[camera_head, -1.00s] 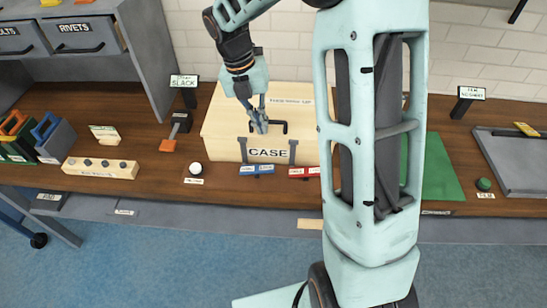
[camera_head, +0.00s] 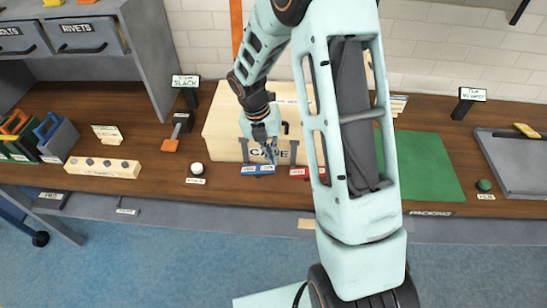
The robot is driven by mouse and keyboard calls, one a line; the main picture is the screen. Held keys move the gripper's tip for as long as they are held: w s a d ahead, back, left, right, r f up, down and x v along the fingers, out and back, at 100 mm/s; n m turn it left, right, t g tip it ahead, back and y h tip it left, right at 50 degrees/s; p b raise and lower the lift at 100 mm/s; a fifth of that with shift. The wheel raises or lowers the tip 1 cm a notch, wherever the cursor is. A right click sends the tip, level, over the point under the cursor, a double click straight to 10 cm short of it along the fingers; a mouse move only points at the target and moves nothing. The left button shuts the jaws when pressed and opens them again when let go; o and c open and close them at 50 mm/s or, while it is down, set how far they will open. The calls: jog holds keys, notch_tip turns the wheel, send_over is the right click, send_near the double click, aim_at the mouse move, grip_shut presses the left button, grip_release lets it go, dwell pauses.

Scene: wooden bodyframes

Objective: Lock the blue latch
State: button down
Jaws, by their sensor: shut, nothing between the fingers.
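The blue latch (camera_head: 250,171) is a small blue piece at the bottom front edge of the wooden case (camera_head: 222,135), left of centre. My gripper (camera_head: 270,158) is shut and empty, pointing down in front of the case's front face, just above and beside the right end of the blue latch. I cannot tell whether it touches the latch. The gripper covers part of the "CASE" lettering.
My arm hides the right part of the case. A white button (camera_head: 196,168) and a pale block with holes (camera_head: 102,168) stand to the left. A green mat (camera_head: 427,165) and a grey tray (camera_head: 515,165) lie to the right. The bench front edge is close.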

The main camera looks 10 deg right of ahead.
jog(key=shift+d+f, duration=0.1)
jog(key=shift+f, duration=0.4)
jog(key=shift+s+d+f+p, duration=0.25)
jog(key=shift+d+f+p, duration=0.15)
jog(key=shift+d+f, duration=0.05)
jog(key=shift+x, duration=0.9)
jog(key=shift+d, duration=0.15)
jog(key=shift+r, duration=0.2)
jog(key=shift+r+p, duration=0.75)
jog(key=shift+p, duration=0.2)
